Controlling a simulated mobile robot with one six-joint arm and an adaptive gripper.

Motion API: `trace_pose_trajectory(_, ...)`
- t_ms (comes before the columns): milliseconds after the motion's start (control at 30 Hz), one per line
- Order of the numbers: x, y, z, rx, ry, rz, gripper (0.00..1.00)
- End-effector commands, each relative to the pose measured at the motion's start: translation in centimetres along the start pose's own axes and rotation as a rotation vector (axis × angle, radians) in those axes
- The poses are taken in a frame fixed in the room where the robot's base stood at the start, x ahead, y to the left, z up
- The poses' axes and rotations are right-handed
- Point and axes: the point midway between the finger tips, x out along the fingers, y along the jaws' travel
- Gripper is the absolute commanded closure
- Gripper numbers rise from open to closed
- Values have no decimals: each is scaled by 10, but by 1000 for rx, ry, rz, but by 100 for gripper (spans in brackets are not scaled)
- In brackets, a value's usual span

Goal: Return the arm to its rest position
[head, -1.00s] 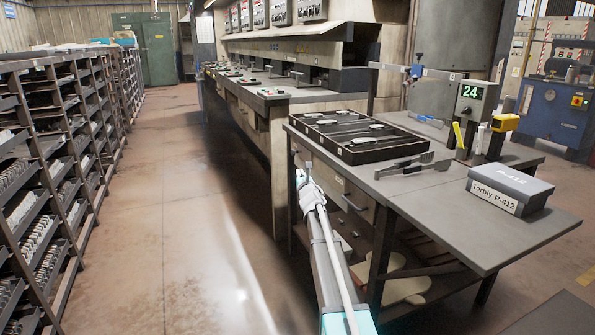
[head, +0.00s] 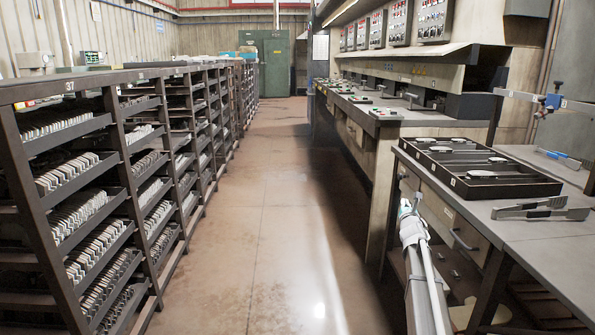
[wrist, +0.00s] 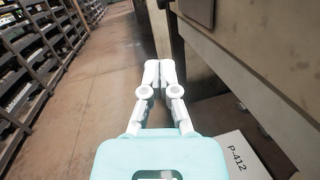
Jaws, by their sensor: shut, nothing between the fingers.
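My gripper (wrist: 158,68) is in the middle of the wrist view, with its two white fingers together and nothing between them. It points along the aisle floor beside the bench side. In the head view my arm stretches forward low at the right, beside the workbench (head: 560,250); the fingers are too small there to make out.
A black compartment tray (head: 468,188) and grey caliper-like tools (head: 545,212) lie on the workbench. A pale surface marked P-412 (wrist: 238,160) is close at the wrist view's lower right. Racks of brake shoes (head: 90,215) line the left. The aisle floor (head: 262,215) between is clear.

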Motion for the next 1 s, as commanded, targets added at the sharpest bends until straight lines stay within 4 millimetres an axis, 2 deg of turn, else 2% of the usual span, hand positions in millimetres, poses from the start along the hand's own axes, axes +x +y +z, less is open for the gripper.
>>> trace_pose_trajectory(267,-48,14,-21,404,140,-156,100)
trace_pose_trajectory(467,-94,28,-46,757,246,-330,100)
trace_pose_trajectory(767,-177,55,-82,1245,361,-655,100)
trace_pose_trajectory(1000,-255,82,-106,1573,402,-982,100)
